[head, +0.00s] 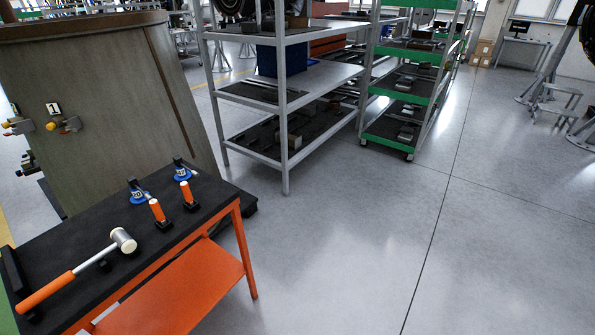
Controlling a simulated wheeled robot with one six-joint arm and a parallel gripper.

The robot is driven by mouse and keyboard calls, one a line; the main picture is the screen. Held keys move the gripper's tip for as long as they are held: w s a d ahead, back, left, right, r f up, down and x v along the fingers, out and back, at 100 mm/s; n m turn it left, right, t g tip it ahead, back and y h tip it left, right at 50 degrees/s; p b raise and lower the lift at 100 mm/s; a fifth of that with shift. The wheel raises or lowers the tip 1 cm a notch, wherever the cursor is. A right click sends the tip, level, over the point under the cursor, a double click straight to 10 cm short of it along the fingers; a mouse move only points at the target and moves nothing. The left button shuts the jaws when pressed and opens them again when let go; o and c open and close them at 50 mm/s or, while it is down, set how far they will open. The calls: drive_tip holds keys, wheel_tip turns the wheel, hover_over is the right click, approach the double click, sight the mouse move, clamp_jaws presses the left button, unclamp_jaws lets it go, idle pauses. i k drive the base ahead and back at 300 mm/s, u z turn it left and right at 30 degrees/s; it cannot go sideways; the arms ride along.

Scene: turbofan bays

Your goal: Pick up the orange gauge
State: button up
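The nearer orange piece (155,209) stands left of the farther orange piece (186,192). Each has a pale top and sits in a small black base. They look alike, and I cannot tell which one the task names. My gripper is not in view.
A mallet (88,264) with an orange handle lies on the bench's near side. A large brown casing (100,110) and grey shelves (284,120) stand behind.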

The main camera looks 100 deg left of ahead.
sight(187, 192)
drive_tip(key=u, duration=4.35)
drive_tip(key=i, duration=1.65)
